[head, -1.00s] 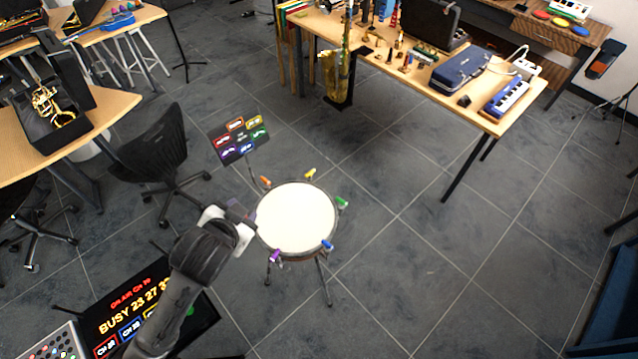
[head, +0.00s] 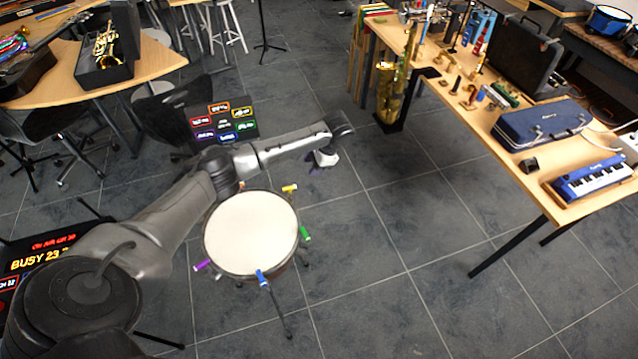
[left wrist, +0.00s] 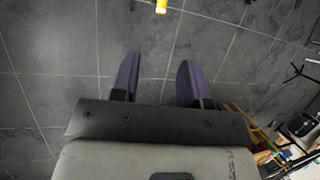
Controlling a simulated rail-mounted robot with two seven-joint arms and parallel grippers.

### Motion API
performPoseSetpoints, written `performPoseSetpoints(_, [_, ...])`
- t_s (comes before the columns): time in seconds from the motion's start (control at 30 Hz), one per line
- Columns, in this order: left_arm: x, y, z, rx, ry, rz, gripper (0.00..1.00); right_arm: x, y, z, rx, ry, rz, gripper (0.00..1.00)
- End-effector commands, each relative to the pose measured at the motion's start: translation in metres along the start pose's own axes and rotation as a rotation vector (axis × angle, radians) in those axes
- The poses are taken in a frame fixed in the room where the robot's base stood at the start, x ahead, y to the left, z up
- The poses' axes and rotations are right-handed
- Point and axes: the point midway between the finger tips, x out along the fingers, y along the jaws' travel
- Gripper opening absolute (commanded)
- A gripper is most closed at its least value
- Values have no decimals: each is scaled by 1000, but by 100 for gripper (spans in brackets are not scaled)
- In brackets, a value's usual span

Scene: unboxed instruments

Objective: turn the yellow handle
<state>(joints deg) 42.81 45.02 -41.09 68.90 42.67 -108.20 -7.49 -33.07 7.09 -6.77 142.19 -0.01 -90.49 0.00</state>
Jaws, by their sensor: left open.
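A drum (head: 251,232) with a white head stands on a stand in the middle of the floor. Coloured handles ring its rim. The yellow handle (head: 289,188) is at the drum's far right rim, and it also shows at the top edge of the left wrist view (left wrist: 161,6), partly cut off. My left gripper (head: 315,168) is beyond the drum, a little up and right of the yellow handle in the head view, apart from it. Its purple fingers (left wrist: 158,78) are spread with nothing between them. My right gripper is not in view.
Other rim handles are green (head: 305,234), blue (head: 262,277) and purple (head: 202,265). A dark sign with coloured labels (head: 222,123) stands behind my left arm. A table (head: 500,160) with instruments is at the right. The floor between drum and table is clear.

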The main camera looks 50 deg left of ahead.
Motion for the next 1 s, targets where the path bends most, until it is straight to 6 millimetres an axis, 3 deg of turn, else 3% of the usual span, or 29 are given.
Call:
performPoseSetpoints(0.17, [16, 0, 3, 25, -20, 0, 41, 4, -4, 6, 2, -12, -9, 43])
performPoseSetpoints(0.7, [110, 1, 4, 24, -18, -3, 41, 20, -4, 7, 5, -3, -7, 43])
performPoseSetpoints(1.0, [134, 0, 4, 25, -15, -3, 41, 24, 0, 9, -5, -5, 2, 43])
